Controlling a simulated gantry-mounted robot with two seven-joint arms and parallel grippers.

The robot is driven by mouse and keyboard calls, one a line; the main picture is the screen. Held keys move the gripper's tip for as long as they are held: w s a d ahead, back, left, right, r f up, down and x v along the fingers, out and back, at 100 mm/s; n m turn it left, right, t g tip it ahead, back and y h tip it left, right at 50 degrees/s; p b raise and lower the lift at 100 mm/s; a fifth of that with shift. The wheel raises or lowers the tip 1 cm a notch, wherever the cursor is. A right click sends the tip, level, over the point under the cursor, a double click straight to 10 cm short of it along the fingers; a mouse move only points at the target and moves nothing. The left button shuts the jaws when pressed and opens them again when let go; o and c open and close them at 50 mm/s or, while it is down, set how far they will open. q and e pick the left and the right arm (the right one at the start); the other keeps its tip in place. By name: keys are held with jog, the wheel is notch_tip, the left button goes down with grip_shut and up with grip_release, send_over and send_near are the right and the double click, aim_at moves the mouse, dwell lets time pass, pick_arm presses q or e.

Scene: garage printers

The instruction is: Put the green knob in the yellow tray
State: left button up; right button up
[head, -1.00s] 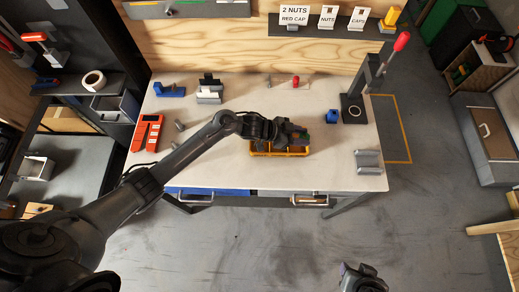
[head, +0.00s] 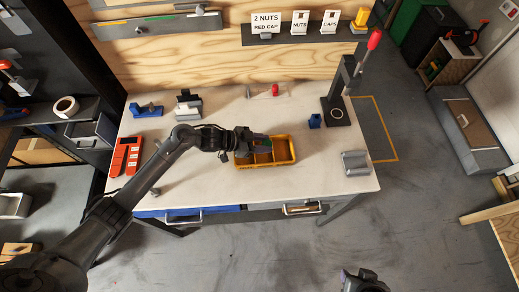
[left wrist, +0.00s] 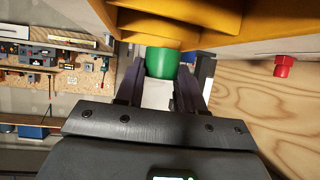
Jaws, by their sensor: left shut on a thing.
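The yellow tray (head: 286,162) sits on the bench near its front middle, with divided compartments. My left gripper (head: 263,143) is over the tray's left part in the head view. It is shut on the green knob (left wrist: 162,63), which shows between the fingertips in the left wrist view. Yellow tray walls (left wrist: 215,20) fill the top of that view, close beyond the knob. I cannot tell how high the knob is or whether it touches the tray. My right gripper (head: 363,280) shows only partly at the bottom edge, away from the bench.
A red knob (head: 275,90) lies behind the tray. A black stand with a red-tipped lever (head: 338,110) and a small blue block (head: 315,121) are to the right. A red organizer (head: 126,156) is at the left.

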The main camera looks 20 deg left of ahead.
aim_at(260, 155)
pick_arm(q)
jog(key=shift+s+a+f, duration=0.35)
jog(key=shift+s+a, duration=0.05)
jog(key=shift+a, duration=0.05)
jog(key=shift+f, duration=2.05)
jog(key=shift+f, duration=0.1)
